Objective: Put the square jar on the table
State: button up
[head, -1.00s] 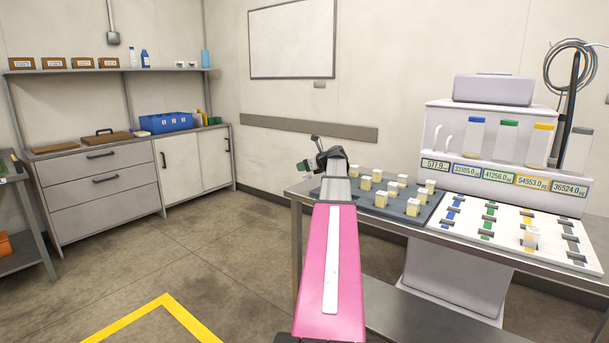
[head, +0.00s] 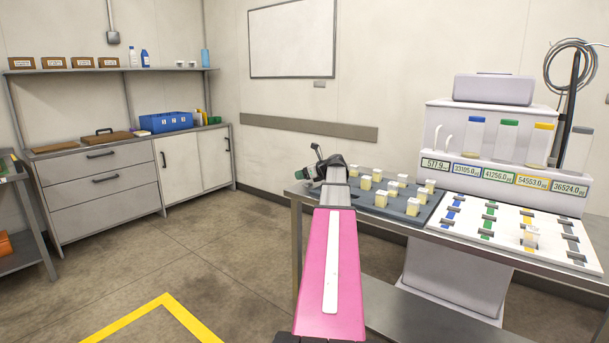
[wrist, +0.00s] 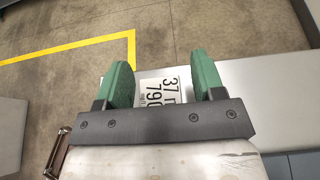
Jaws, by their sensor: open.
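Several pale-yellow square jars with white lids (head: 411,206) stand on a dark grey mat (head: 345,196) on the steel table (head: 500,257). One more jar (head: 530,237) stands on the white board, in its yellow-marked column. I cannot tell which one the task means. My gripper (wrist: 160,60) has two green fingers spread apart. In the head view it is over the table's left end, left of the jars, partly hidden by my arm. In the wrist view a white label with black characters (wrist: 163,88) shows between and below the fingers; no jar is visibly held.
The white board (head: 465,229) has blue, green, yellow and grey marked columns. Behind it stands a white machine (head: 440,130) with capped bottles and number displays. Left are a cabinet (head: 100,195) and shelf. Open floor with a yellow line (head: 150,308) lies left of the table.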

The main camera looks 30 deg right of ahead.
jog(key=shift+r, duration=0.15)
jog(key=v, duration=1.2)
